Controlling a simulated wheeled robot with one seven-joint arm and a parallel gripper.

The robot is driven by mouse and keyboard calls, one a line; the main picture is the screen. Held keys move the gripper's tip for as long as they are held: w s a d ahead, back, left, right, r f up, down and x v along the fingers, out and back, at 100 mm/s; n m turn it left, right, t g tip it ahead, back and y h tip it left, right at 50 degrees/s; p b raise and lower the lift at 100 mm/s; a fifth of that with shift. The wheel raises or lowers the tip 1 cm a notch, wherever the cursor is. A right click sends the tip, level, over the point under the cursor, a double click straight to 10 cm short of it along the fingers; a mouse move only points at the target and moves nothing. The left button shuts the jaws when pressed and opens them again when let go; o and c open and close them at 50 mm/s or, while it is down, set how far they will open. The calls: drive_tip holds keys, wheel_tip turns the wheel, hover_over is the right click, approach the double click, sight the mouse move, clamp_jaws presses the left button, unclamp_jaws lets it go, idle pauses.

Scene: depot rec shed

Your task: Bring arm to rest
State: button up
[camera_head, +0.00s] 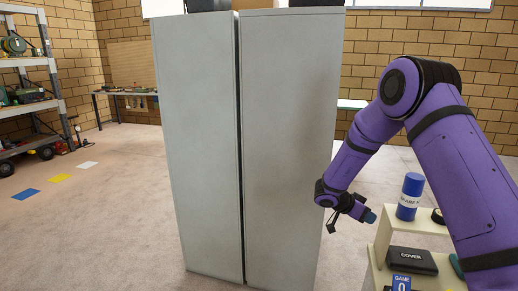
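My purple arm reaches in from the right, bends at a high elbow and hangs down to my gripper (350,215). The gripper is in front of the right cabinet's edge, left of a blue can (410,196) marked "SPARE" and apart from it. A dark part points down at the gripper's left and a small bluish part shows at its right. It is too small to tell whether the fingers are open or hold something.
Two tall grey cabinets (290,140) fill the middle. A cream stepped stand (385,232) at lower right holds the can, a black "COVER" box (412,261) and a blue "GAME 0" card (401,283). Shelving (52,62) stands left. The left floor is mostly clear.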

drive_tip(key=w+a+r+n+t+y, duration=0.1)
drive_tip(key=w+r+t, duration=0.15)
drive_tip(key=r, duration=0.25)
drive_tip(key=w+r+n+t+y, duration=0.1)
drive_tip(key=w+r+t, duration=0.15)
drive_tip(key=r, duration=0.35)
drive_tip(key=s+a+r+n+t+y, duration=0.2)
drive_tip(key=s+a+r+y, duration=0.1)
drive_tip(key=r, duration=0.3)
drive_tip(key=s+a+r+n+t+y, duration=0.2)
drive_tip(key=r, duration=0.5)
drive_tip(key=s+a+r+n+t+y, duration=0.2)
drive_tip(key=s+a+r+y, duration=0.1)
drive_tip(key=r, duration=0.3)
drive_tip(key=s+a+r+n+g+y, duration=0.1)
drive_tip(key=s+r+n+y, duration=0.1)
drive_tip(key=s, duration=0.5)
drive_tip(key=s+a+r+n+g+y, duration=0.1)
drive_tip(key=s+r+n+y, duration=0.15)
drive_tip(key=s, duration=0.55)
drive_tip(key=s+d+f+n+g+h, duration=0.1)
drive_tip(key=s+d+g, duration=0.1)
drive_tip(key=s, duration=0.8)
drive_tip(key=s+d+f+n+g+h, duration=0.1)
drive_tip(key=s+d+f+g+h, duration=0.1)
drive_tip(key=s, duration=0.9)
drive_tip(key=shift+s+d+f, duration=0.2)
drive_tip(key=shift+d, duration=0.15)
